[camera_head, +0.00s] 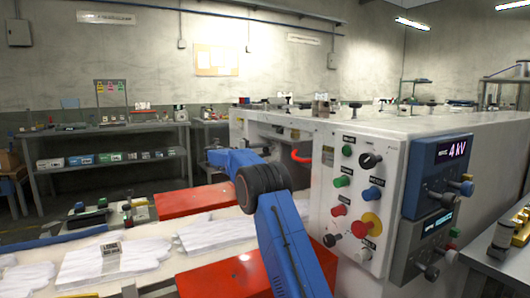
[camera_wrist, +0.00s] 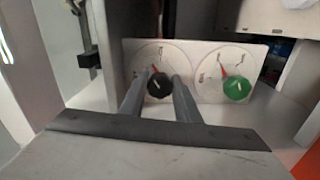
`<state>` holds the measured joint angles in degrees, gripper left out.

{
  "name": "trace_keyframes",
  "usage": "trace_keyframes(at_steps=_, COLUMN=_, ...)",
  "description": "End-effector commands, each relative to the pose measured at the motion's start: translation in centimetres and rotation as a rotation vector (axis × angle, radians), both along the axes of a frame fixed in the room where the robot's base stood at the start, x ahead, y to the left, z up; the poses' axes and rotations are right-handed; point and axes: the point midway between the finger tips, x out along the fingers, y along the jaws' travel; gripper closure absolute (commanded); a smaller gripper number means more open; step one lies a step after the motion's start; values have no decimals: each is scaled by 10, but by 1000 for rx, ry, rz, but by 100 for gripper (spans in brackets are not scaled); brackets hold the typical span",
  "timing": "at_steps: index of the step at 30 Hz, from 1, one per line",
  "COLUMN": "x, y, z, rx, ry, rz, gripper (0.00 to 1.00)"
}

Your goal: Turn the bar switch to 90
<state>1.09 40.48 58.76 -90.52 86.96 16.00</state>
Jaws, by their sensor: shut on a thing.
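A white panel carries two round dials in the wrist view. The left dial (camera_wrist: 137,60) has a black knob (camera_wrist: 159,85) with a pale bar mark and a red pointer above it. The right dial (camera_wrist: 208,70) has a green knob (camera_wrist: 236,89), also with a red pointer. The scale figures are too small to read surely. My gripper (camera_wrist: 162,82) is shut on the black knob, one finger on each side of it. The green knob is apart to the right. In the head view my blue arm hides this panel.
A grey post with a black block (camera_wrist: 89,61) stands left of the panel. A control box with several knobs, a red mushroom button (camera_head: 371,224) and a "4 kV" display (camera_head: 453,152) faces me.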

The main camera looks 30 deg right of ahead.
Motion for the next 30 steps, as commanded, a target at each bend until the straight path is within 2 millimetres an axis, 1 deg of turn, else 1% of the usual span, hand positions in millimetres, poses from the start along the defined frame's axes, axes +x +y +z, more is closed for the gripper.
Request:
trace_keyframes(at_steps=9, x=0, y=1, z=-3, rx=12, ry=-281, rz=-3, gripper=94)
trace_keyframes(at_steps=15, x=0, y=1, z=-3, rx=17, ry=-420, rz=-3, gripper=93)
trace_keyframes(at_steps=21, x=0, y=1, z=-3, rx=20, ry=-512, rz=-3, gripper=93)
trace_keyframes(at_steps=30, x=0, y=1, z=-4, rx=22, ry=-566, rz=-3, gripper=93)
